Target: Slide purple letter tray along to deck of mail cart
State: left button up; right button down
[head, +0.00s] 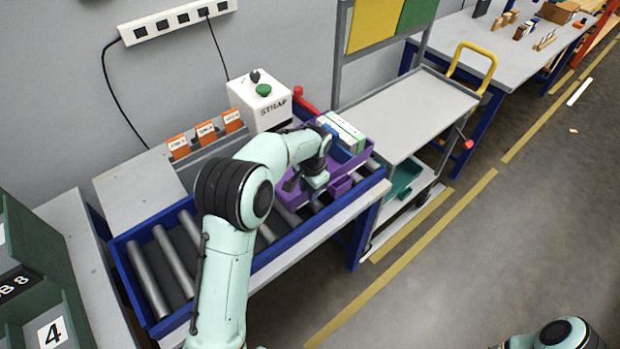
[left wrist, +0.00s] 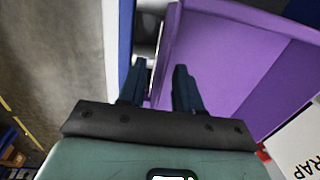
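The purple letter tray (head: 347,168) sits on the roller conveyor, toward its right end beside the mail cart. It holds green-and-white boxes (head: 344,131), and my arm hides part of it. My left gripper (head: 306,186) is down at the tray's near side. In the left wrist view, my left gripper's two dark fingers (left wrist: 157,88) stand apart, with an edge of the purple tray (left wrist: 225,50) between them. I cannot tell whether either finger touches it. The mail cart's grey deck (head: 412,112) lies right of the conveyor's end. My right gripper is out of view.
The conveyor (head: 170,260) has blue side rails and bare rollers to the left. A white STRAP machine (head: 260,105) stands behind the tray. The cart has a yellow handle (head: 473,58) and a teal bin (head: 404,180) below. The cart deck is clear.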

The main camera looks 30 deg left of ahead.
aim_at(307, 202)
pick_arm(q)
jog(key=shift+w+a+f, duration=0.1)
jog(key=shift+f, duration=0.95)
jog(key=shift+a+f, duration=0.1)
jog(key=shift+f, duration=0.9)
grip_shut()
